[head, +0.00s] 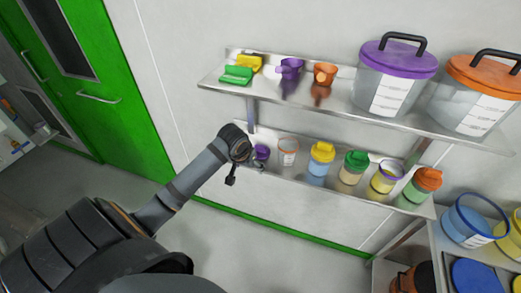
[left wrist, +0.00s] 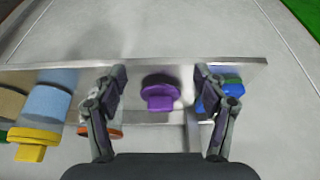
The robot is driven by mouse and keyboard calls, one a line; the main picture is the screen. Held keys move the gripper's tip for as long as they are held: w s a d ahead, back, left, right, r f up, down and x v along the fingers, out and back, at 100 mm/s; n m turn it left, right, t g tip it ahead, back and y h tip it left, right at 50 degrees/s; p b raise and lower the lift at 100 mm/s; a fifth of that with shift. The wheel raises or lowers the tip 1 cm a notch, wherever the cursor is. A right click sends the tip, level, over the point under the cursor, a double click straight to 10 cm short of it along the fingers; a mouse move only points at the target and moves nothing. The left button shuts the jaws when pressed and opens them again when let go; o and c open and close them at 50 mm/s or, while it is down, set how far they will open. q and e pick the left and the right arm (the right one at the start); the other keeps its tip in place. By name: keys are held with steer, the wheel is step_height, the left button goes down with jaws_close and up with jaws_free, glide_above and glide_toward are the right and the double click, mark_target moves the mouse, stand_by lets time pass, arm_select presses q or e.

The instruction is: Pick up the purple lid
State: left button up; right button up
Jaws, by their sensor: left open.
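A small purple lid (head: 262,152) lies at the left end of the lower wall shelf (head: 300,180), partly hidden by my left gripper. In the left wrist view the purple lid (left wrist: 160,93) is a round disc with a raised tab, seen between the two spread fingers. My left gripper (left wrist: 160,95) is open and empty, and its fingers do not appear to touch the lid. In the head view the left gripper (head: 255,163) is at the left end of the lower shelf. My right gripper is not in view.
Beside the lid stands a clear jar (head: 288,152), then a yellow-lidded jar (head: 322,152) and several more. In the wrist view a blue and green item (left wrist: 232,88) sits close by the right finger. The upper shelf (head: 335,103) overhangs, holding scoops and large purple- and orange-lidded tubs.

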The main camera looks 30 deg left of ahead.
mark_target(260, 147)
arm_select(q)
steer(key=w, duration=0.2)
steer(key=w+a+p, duration=0.1)
steer(key=w, duration=0.2)
steer(key=shift+w+r, duration=0.15)
steer(key=shift+w+a, duration=0.2)
steer(key=shift+w, duration=0.3)
steer(key=w, duration=0.2)
steer(key=w+p, duration=0.1)
steer(key=shift+w+a, duration=0.4)
steer(key=shift+w+a+f+p, duration=0.1)
steer(key=shift+w+f+p, duration=0.45)
steer(key=shift+w+f, duration=0.05)
steer(key=shift+f, duration=0.15)
steer(key=shift+s, duration=0.15)
steer(key=shift+c, duration=0.2)
steer(key=c, duration=1)
steer(key=shift+c, duration=0.2)
